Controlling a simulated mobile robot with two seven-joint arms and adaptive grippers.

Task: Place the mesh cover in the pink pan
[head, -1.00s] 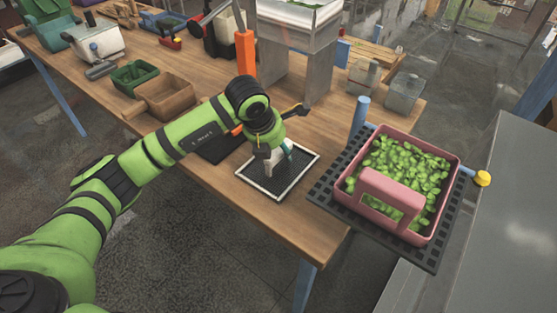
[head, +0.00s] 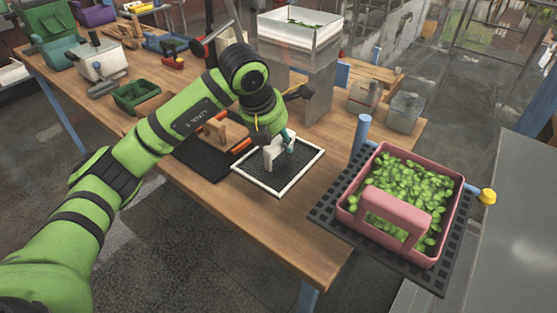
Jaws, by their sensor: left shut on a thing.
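The mesh cover (head: 294,177) is a dark mesh in a white rectangular frame with a white upright handle. My left gripper (head: 270,152) comes down from above and is shut on this handle. The cover is about level and seems to hang a little above the wooden table; the gap is hard to see. The pink pan (head: 372,235) stands to the right, open on top, with green leaves in it and a pink handle at the front. My right gripper is not in view.
The pan sits on a black perforated platform (head: 330,214) with a blue post (head: 361,136) and a yellow knob (head: 487,197). Clear boxes (head: 406,107) and a raised white hopper (head: 300,30) stand behind. A black mat (head: 200,165) with a brown block (head: 224,130) lies left.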

